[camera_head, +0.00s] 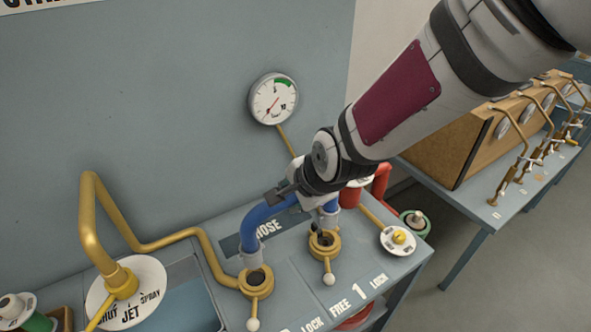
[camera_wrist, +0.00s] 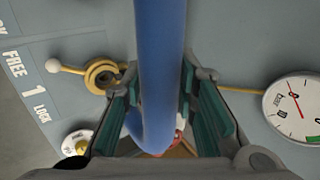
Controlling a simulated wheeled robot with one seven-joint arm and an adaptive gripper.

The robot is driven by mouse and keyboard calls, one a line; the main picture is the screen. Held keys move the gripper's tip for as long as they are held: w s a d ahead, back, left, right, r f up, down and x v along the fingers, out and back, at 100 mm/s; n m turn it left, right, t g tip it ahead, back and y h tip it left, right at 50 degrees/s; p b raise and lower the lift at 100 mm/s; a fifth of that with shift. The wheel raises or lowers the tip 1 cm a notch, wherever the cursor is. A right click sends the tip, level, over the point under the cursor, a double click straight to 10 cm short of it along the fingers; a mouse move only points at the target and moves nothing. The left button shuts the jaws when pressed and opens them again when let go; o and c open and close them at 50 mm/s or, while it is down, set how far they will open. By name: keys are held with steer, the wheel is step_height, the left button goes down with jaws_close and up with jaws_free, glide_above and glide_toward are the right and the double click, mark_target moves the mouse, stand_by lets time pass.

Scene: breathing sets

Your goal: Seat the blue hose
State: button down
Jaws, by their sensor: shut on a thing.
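The blue hose (camera_head: 265,211) is an arch with grey end cuffs, above the bench. My gripper (camera_head: 292,192) is shut on its upper part. In the wrist view, the blue hose (camera_wrist: 160,60) runs between the green-padded fingers of my gripper (camera_wrist: 158,80). The left cuff is just above or at the left brass socket (camera_head: 256,281). The right cuff is just above the right brass socket (camera_head: 324,242), whose dark opening shows. I cannot tell whether either end touches. Each socket has a ball-ended lever. The right socket also shows in the wrist view (camera_wrist: 103,76).
A brass pipe (camera_head: 97,225) and a SHUT/JET/SPRAY dial (camera_head: 127,290) stand at left, by a sunken basin (camera_head: 188,305). A red hose (camera_head: 382,180) and a white disc with a yellow knob (camera_head: 399,239) are at right. A gauge (camera_head: 273,99) is on the wall behind.

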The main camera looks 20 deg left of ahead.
steer(key=shift+s+a+r, duration=0.1)
stand_by(0.4)
steer(key=shift+f+b, duration=0.75)
steer(key=shift+f, duration=3.55)
stand_by(0.4)
steer(key=c, duration=1.2)
jaws_free()
steer(key=shift+f, duration=0.1)
steer(key=v, duration=1.2)
